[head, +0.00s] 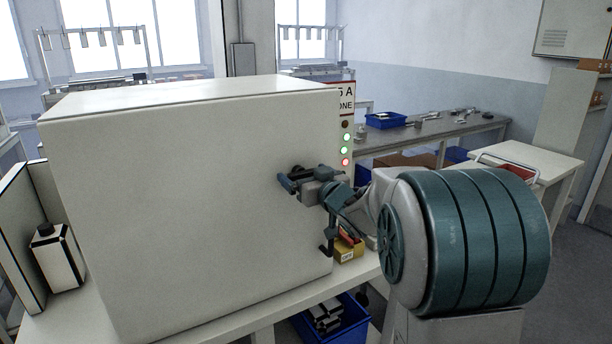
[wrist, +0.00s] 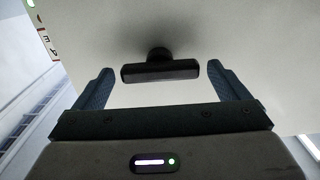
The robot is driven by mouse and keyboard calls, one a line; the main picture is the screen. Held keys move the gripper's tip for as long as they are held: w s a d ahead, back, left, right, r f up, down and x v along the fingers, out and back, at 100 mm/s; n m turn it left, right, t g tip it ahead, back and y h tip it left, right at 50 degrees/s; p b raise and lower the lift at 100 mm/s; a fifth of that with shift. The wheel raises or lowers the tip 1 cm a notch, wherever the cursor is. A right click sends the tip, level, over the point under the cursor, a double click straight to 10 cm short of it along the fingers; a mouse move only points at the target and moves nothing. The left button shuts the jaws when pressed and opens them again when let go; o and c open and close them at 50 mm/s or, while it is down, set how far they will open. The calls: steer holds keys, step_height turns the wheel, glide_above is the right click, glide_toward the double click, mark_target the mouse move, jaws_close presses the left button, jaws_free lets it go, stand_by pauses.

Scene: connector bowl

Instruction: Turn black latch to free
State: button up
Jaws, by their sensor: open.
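The black latch (wrist: 160,71) is a bar on a round stem, fixed to the pale face of a large white cabinet (head: 180,200). In the wrist view the bar lies across the picture, nearly level with the line between my fingertips. My gripper (wrist: 155,78) is open, with one finger at each end of the bar and a gap on both sides. In the head view my gripper (head: 290,180) is at the cabinet's right part, and the latch (head: 297,169) is partly hidden behind it.
A black handle (head: 327,248) sits low on the cabinet's right edge. A yellow box (head: 348,250) is beside the cabinet. A blue bin (head: 335,318) is below the table. Indicator lights (head: 346,150) and a sign are at the cabinet's right side. A bench (head: 430,135) stands behind.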

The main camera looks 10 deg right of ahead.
steer(key=shift+c, duration=0.3)
steer(key=c, duration=0.9)
